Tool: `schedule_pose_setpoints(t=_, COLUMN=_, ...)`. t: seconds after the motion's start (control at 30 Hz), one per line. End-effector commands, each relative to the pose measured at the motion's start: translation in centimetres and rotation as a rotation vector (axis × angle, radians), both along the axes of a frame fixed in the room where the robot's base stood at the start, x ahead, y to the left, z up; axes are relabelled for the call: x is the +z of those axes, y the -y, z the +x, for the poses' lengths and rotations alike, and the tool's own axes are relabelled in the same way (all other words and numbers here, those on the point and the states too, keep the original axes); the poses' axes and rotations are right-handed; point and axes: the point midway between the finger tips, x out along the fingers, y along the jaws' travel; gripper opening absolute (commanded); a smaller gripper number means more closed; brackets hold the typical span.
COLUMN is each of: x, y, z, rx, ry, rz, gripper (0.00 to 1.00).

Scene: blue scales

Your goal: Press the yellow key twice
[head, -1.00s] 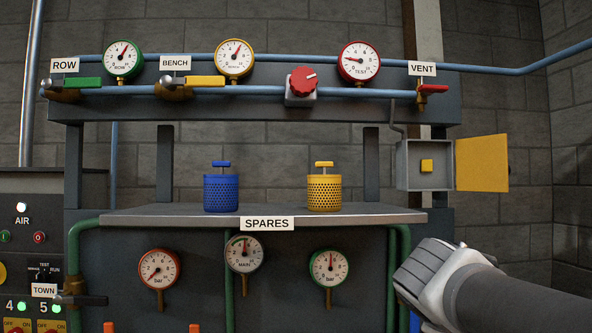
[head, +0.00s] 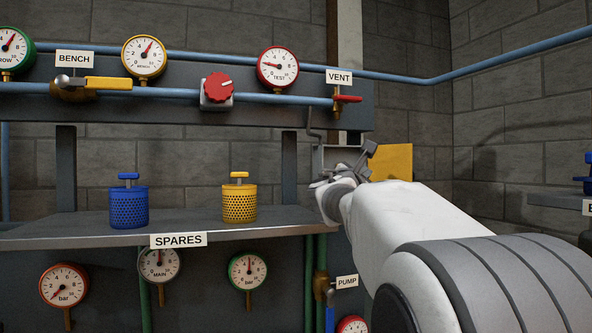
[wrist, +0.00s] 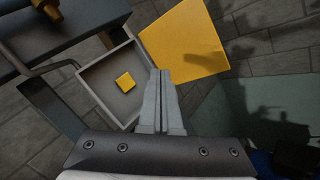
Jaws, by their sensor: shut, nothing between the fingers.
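The yellow key (wrist: 125,82) is a small square button inside an open grey box (wrist: 84,78). The box's yellow door (wrist: 186,42) is swung open to the right; it also shows in the head view (head: 392,161). My gripper (wrist: 160,72) is shut and empty, its fingertips near the right side of the box opening, to the right of the key in the wrist view. I cannot tell its distance from the key. In the head view my gripper and arm cover most of the box, and the key is hidden there.
Left of the box, a shelf (head: 90,238) labelled SPARES holds a blue canister (head: 129,205) and a yellow canister (head: 239,203). Above the box are the red VENT handle (head: 347,98) and blue pipes. Gauges line the panel.

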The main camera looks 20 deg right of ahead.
Motion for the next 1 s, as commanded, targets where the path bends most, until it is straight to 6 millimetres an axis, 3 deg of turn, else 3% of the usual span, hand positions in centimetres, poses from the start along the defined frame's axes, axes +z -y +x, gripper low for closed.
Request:
schedule_pose_setpoints(t=0.27, x=0.2, y=0.0, z=1.1, rx=0.001, ry=0.000, rz=0.003, gripper=0.00)
schedule_pose_setpoints(t=0.7, x=0.2, y=0.4, z=6.9, rx=0.001, ry=0.000, rz=0.003, gripper=0.00)
schedule_pose_setpoints(t=1.0, x=0.0, y=0.5, z=8.7, rx=0.000, ry=0.001, rz=0.003, gripper=0.00)
